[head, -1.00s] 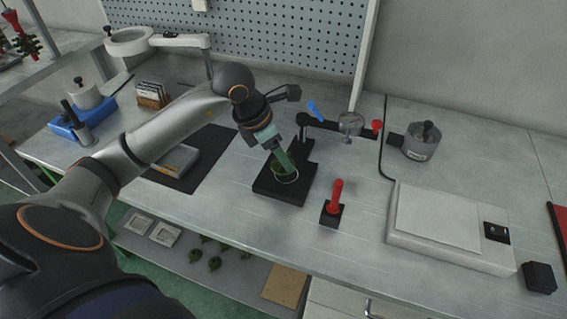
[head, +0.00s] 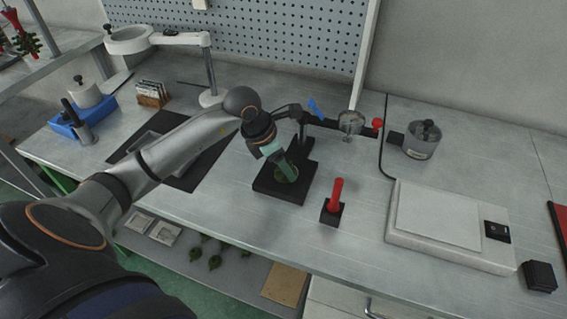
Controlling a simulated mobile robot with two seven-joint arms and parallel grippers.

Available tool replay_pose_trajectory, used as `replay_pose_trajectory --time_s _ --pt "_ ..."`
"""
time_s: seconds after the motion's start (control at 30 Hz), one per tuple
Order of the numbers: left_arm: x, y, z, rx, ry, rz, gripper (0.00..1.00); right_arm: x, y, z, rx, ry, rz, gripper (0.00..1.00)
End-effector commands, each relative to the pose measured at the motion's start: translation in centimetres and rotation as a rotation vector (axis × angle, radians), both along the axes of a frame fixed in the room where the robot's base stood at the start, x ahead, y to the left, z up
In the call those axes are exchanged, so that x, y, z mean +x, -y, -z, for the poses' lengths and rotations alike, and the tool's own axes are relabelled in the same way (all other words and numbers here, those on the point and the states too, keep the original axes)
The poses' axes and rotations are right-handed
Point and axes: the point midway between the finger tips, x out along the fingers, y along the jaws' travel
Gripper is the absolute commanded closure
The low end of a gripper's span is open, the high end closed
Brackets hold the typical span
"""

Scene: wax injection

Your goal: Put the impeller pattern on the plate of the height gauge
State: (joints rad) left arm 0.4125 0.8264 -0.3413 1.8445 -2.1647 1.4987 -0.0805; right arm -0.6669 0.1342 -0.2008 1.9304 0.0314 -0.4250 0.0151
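The height gauge stands mid-bench, with a black base (head: 298,192), an upright post and an arm that carries a round dial (head: 351,121). My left gripper (head: 286,169) points down over the gauge's round plate, with teal fingers. A small dark green piece, which looks like the impeller pattern (head: 289,175), shows at the fingertips, at or just above the plate. The fingers partly cover it and the plate. I cannot tell whether the fingers grip it or whether it touches the plate. My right gripper is not in view.
A red-handled tool in a black block (head: 331,215) stands just right of the gauge. A white scale (head: 440,222) and a metal pot (head: 421,143) are further right. A dark mat (head: 205,160) lies left under my arm. Several green pieces (head: 214,262) lie on the lower shelf.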

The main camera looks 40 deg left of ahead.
Motion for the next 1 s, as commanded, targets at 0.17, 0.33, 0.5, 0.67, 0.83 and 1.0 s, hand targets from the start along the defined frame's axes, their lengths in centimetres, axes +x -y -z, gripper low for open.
replay_pose_trajectory --time_s 0.17,0.33,0.5,0.67,0.83,1.0 --pt "0.0 0.0 0.0 0.001 -0.001 0.000 0.14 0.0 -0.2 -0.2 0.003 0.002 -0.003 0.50" --pt "0.0 0.0 0.0 0.000 -0.001 0.000 0.09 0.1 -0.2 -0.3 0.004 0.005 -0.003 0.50" --pt "0.0 0.0 -0.3 -0.001 0.000 0.000 0.09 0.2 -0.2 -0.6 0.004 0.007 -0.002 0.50" --pt "-0.4 -0.4 -1.9 0.002 0.002 0.000 0.09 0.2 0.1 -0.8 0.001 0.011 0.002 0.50" --pt "-1.7 -1.2 -5.4 0.004 0.004 0.000 0.09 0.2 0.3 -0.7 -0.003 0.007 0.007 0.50" --pt "-2.8 -1.8 -8.6 0.003 0.002 -0.002 0.09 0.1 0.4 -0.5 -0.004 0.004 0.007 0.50"
